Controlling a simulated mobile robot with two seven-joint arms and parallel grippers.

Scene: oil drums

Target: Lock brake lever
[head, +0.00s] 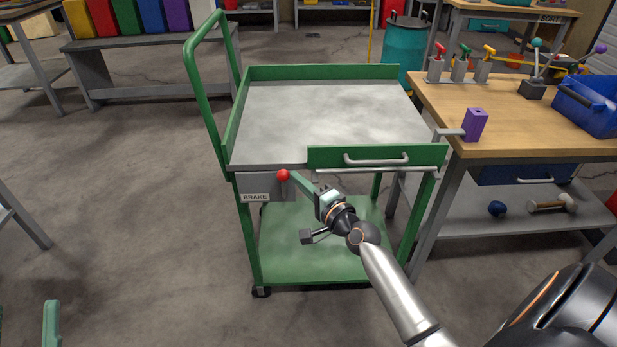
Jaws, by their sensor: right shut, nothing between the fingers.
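The brake lever's red ball knob (283,175) shows at the front left of the green cart, beside a grey plate (263,186) and above a white BRAKE label (255,198). The lever's shaft is hard to make out. My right gripper (293,174) reaches in from the lower right. Its green fingers are shut and empty, with their tips just right of the knob; I cannot tell whether they touch it. A green fingertip of my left gripper (51,322) shows at the bottom left, far from the cart; the rest is out of frame.
The cart (330,110) has an empty grey top, a tall green handle (197,75) at left and a green front panel with a grey bar (376,160). A wooden workbench (540,135) with a purple block (475,124) stands close at right. The floor at left is clear.

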